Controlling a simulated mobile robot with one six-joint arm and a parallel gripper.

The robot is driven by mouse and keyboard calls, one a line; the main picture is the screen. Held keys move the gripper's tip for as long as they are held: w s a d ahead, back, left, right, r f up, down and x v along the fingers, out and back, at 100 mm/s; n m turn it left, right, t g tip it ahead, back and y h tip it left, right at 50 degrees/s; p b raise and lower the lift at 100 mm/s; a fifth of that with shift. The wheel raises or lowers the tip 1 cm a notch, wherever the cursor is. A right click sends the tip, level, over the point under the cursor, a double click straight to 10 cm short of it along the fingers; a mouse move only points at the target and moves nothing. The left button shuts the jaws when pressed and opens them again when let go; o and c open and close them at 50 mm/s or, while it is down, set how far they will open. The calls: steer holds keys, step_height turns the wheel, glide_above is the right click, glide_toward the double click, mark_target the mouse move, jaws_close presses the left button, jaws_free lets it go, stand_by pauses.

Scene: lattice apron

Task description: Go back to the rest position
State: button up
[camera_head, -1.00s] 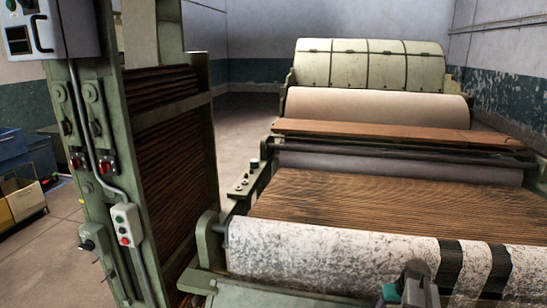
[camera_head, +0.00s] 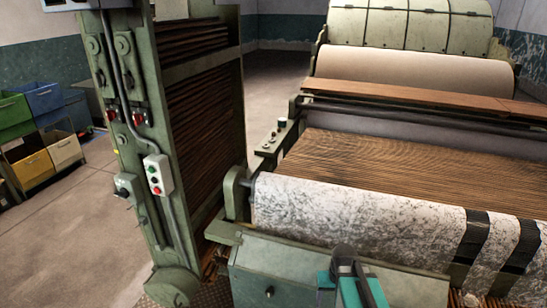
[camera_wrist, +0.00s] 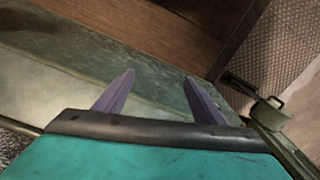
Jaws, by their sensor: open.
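My gripper (camera_wrist: 160,95) shows in the wrist view with its two purple-grey fingers spread apart and nothing between them. Beyond the fingers lies a worn green metal surface (camera_wrist: 150,60) of the machine. In the head view, part of my arm with teal covers shows at the bottom edge, in front of the machine's green front panel. The fingertips cannot be made out in the head view.
A large machine has a speckled white roller (camera_head: 360,215) in front and a slatted wooden lattice (camera_head: 410,165) behind it. A tall green frame (camera_head: 145,130) with a switch box (camera_head: 158,174) stands left. Coloured bins (camera_head: 45,98) stand farther left, with bare floor between.

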steer(key=s+a+f+g+b, duration=0.1)
steer(key=s+f+g+b, duration=0.1)
steer(key=s+f+b, duration=0.9)
steer(key=s+a+f+g+b, duration=0.1)
steer(key=s+f+b, duration=0.4)
steer(key=f, duration=1.2)
steer(key=s+a+f+g+b, duration=0.1)
steer(key=s+f+g+b, duration=0.1)
steer(key=s+f+b, duration=0.9)
step_height(320, 180, up, 11)
steer(key=p, duration=1.8)
steer(key=shift+g, duration=0.4)
steer(key=shift+a+r, duration=0.1)
steer(key=c, duration=0.7)
steer(key=shift+c, duration=0.7)
